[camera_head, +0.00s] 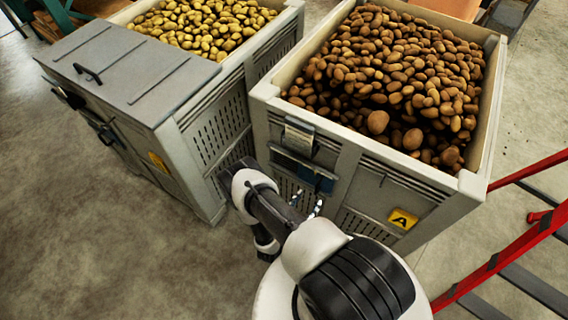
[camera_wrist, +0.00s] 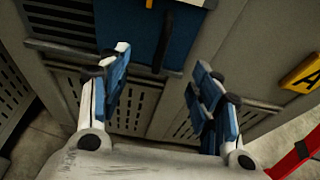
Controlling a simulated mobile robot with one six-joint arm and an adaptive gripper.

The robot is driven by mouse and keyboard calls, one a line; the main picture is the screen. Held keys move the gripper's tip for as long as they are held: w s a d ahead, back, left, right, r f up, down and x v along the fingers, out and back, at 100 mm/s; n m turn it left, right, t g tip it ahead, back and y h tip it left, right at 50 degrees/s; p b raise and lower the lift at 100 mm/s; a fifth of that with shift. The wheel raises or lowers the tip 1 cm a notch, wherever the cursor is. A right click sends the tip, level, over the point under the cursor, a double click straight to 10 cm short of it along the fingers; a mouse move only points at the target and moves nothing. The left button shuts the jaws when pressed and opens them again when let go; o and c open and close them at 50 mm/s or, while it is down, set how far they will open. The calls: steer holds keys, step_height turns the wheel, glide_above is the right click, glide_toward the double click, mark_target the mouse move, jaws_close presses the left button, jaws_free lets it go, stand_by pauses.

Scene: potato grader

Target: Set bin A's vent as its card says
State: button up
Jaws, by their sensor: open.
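Bin A (camera_head: 262,124) is a grey crate full of brown potatoes, with a yellow A label (camera_head: 402,219) low on its front. A pale card (camera_head: 299,137) hangs on its front; its writing is too small to read. Below the card is the vent, with a blue slide plate (camera_head: 316,179) partly hidden by my arm. In the wrist view the blue plate (camera_wrist: 136,34) stands right of dark slots (camera_wrist: 62,22), with a dark upright bar (camera_wrist: 163,42) at its right. My gripper (camera_wrist: 158,82) is open and empty, just in front of the bin below the plate.
Another grey bin (camera_head: 205,130) with yellow potatoes and a half lid (camera_head: 125,70) stands at the left. A red-railed ladder (camera_head: 500,262) stands close at the right. Concrete floor (camera_head: 90,230) lies open at the left front.

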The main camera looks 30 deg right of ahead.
steer(key=p+v, duration=0.2)
steer(key=v, duration=1.2)
steer(key=shift+s+a, duration=0.15)
steer(key=shift+a, duration=0.05)
steer(key=shift+r, duration=0.1)
steer(key=w+a+r+m+g+y, duration=0.1)
steer(key=w+r+m+g, duration=0.25)
steer(key=r, duration=0.65)
steer(key=w+a+r+m+g+y, duration=0.15)
steer(key=r+m, duration=0.35)
steer(key=r, duration=0.5)
steer(key=w+a+r+m+g, duration=0.25)
steer(key=r+m, duration=0.25)
steer(key=r, duration=0.4)
steer(key=s+r+m+t+y, duration=0.2)
steer(key=s+r+m+y, duration=0.3)
steer(key=r, duration=0.7)
steer(key=s+a+r+m+t+y, duration=0.1)
steer(key=s+r+m+t+y, duration=0.2)
steer(key=r, duration=1)
steer(key=shift+s+a+r+m+y, duration=0.2)
steer(key=shift+s+m+y, duration=0.9)
steer(key=shift+s, duration=1.5)
steer(key=shift+d, duration=0.1)
